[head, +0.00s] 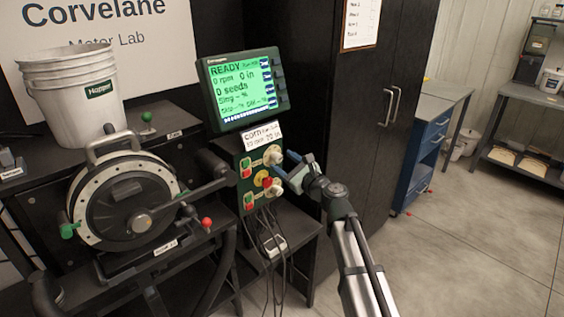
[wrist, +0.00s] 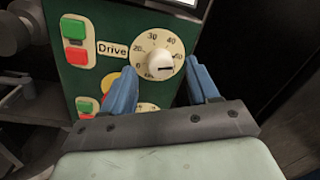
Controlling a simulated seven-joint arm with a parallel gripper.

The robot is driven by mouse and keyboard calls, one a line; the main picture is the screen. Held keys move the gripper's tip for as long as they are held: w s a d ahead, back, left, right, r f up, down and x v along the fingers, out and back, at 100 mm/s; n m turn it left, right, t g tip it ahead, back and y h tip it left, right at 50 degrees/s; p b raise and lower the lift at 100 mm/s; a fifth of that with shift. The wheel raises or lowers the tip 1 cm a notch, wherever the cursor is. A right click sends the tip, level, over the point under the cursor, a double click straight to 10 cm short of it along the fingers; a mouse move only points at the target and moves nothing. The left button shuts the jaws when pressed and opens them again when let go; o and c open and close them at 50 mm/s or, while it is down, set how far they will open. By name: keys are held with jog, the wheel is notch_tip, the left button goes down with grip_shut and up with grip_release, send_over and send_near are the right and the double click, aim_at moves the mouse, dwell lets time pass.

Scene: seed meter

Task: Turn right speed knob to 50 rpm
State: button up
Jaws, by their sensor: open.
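A green control panel (head: 233,160) carries two pale dials, one above the other. The upper dial (head: 273,155) also shows in the wrist view, beside a "Drive" label (wrist: 113,48). Its white knob (wrist: 160,67) has a dark line lying roughly horizontal. The lower dial (wrist: 148,107) is mostly hidden by my gripper. My gripper (head: 288,166) is in front of the panel, with its blue fingers open and empty. In the wrist view the fingertips (wrist: 160,70) lie left and right of the Drive knob; contact cannot be told. Neither dial is clearly named as the right one.
The screen (head: 240,88) above reads READY, 0 rpm and 0 seeds. The round seed meter (head: 90,215) stands left, a black cabinet (head: 350,120) right.

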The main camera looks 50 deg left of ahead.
jog(key=d, duration=1.2)
jog(key=shift+s+f, duration=0.25)
jog(key=shift+s, duration=0.15)
